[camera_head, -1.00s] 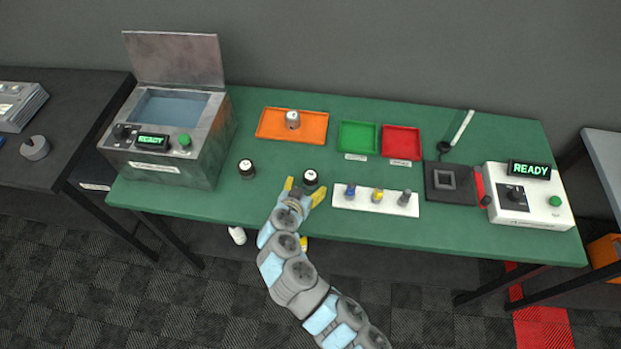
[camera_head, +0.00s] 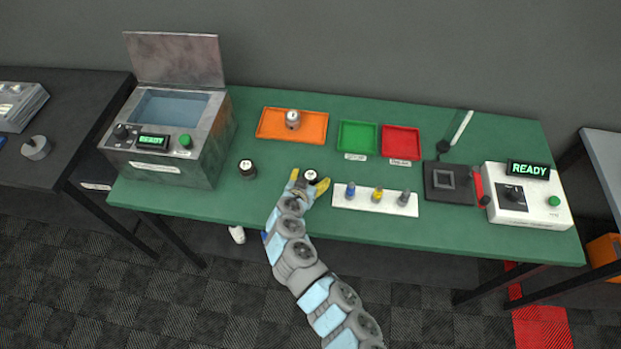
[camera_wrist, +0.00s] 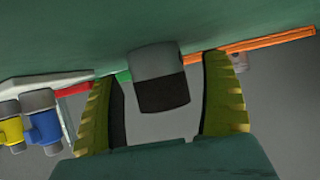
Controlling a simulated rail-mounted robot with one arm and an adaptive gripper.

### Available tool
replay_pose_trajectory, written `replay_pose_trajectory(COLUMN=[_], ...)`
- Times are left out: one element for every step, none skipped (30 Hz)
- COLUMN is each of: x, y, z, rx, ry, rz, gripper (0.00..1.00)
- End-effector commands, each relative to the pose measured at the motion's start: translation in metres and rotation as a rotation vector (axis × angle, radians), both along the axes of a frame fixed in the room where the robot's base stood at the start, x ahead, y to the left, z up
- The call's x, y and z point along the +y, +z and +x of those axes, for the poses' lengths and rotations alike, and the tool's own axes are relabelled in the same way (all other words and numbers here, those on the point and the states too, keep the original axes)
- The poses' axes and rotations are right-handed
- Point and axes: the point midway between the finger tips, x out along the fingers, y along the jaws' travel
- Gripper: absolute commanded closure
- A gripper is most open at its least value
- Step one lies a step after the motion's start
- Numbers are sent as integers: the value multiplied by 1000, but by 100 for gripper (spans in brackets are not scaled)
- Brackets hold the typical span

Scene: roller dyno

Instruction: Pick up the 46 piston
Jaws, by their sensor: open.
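A dark piston with a pale round label on top (camera_head: 310,176) stands on the green table. My gripper (camera_head: 308,180) is open around it, one yellow finger on each side. In the wrist view, which is upside down, the piston (camera_wrist: 161,80) shows grey and dark brown between the spread fingers, with a gap on both sides. A similar piston (camera_head: 247,168) stands to the left, near the grey machine. A grey piston (camera_head: 292,119) sits in the orange tray (camera_head: 265,127). I cannot read the numbers on any of them.
A white rack (camera_head: 343,203) with blue, yellow and grey pieces stands close right of my gripper. Green (camera_head: 357,137) and red (camera_head: 401,141) trays lie behind. The grey machine (camera_head: 165,145) has its lid up; a white READY box (camera_head: 530,205) stands at right.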

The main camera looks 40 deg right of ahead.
Motion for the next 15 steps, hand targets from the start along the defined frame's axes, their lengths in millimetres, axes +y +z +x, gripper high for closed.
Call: replay_pose_trajectory(x=[0, 0, 0, 0, 0, 0, 0, 0, 0, 0, 0, 0, 0, 0, 0], y=[0, 0, 0, 0, 0, 0, 0, 0, 0, 0, 0, 0, 0, 0, 0], z=[0, 0, 0, 0, 0, 0, 0, 0, 0, 0, 0, 0, 0, 0, 0], rx=[0, 0, 0, 0, 0, 0, 0, 0, 0, 0, 0, 0, 0, 0, 0], ry=[1, 1, 1, 1, 1, 1, 1, 1, 1, 1, 1, 1, 1, 1, 1], rz=[0, 0, 0, 0, 0, 0, 0, 0, 0, 0, 0, 0, 0, 0, 0], gripper=[20, 20, 20, 20, 20, 24, 33, 41, 53, 61, 70, 81, 90, 92, 92])
